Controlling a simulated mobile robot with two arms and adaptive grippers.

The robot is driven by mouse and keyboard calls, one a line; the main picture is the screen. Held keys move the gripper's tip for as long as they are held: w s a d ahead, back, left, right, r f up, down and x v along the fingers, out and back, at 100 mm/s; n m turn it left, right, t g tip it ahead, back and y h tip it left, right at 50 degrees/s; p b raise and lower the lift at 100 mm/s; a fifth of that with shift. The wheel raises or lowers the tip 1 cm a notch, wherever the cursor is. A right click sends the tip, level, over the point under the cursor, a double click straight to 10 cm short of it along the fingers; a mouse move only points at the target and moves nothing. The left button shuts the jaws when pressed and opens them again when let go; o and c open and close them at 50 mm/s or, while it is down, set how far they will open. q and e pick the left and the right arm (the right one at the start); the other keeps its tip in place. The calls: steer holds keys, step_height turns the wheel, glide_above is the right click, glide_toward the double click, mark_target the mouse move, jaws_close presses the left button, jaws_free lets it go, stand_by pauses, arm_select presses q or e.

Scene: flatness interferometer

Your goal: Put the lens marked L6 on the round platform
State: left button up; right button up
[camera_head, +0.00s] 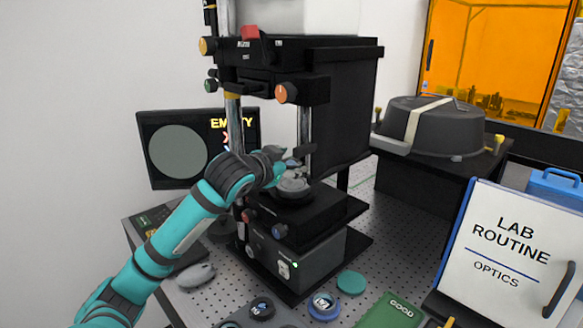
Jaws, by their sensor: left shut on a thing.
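My left gripper (283,164) reaches from the left to the middle of the tall black instrument. It is shut on a small lens, mostly hidden by the fingers, just above the round platform (293,197). I cannot read a mark on the held lens, or tell whether it touches the platform. Two marked round pieces lie on the perforated table at the front: a dark one (262,308) and a blue-rimmed one (323,306). Their marks are too small to read surely. My right gripper is not in view.
A screen (178,153) behind my arm shows a grey disc and the word EMPTY. A plain teal disc (351,283), a green GOOD mat (393,311) and a grey mouse (196,276) lie on the table. A LAB ROUTINE board (509,258) stands at the right.

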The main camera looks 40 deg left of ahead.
mark_target(291, 187)
arm_select(q)
steer(key=shift+w+a+f, duration=0.15)
steer(key=shift+w, duration=0.5)
step_height(291, 187, down, 3)
steer(key=shift+p, duration=0.45)
steer(key=shift+f, duration=0.15)
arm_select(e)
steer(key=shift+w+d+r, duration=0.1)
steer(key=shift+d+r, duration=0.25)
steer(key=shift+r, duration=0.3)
arm_select(q)
steer(key=shift+f, duration=0.1)
steer(key=shift+f, duration=0.1)
steer(key=o, duration=0.9)
steer(key=shift+c, duration=0.2)
steer(key=o, duration=0.3)
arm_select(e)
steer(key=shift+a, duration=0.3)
